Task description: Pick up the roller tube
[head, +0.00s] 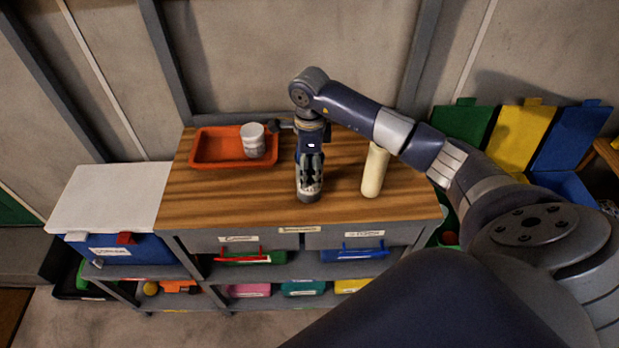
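A cream cylinder (374,172), which looks like the roller tube, stands upright on the wooden benchtop (230,205), right of centre. My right arm reaches in from the right and passes above and behind it. My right gripper (310,190) points down over the benchtop, to the left of the cylinder and apart from it. A small grey, pale-topped shape shows at its fingertips; I cannot tell whether it is part of the gripper or a separate object. The finger gap is too small to judge. My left gripper is not in view.
An orange tray (205,162) with a white tub (253,140) is at the bench's back left. A blue box with a white lid (108,198) stands left. Green, yellow and blue open-lidded bins (518,135) stand right. The benchtop's front left is clear.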

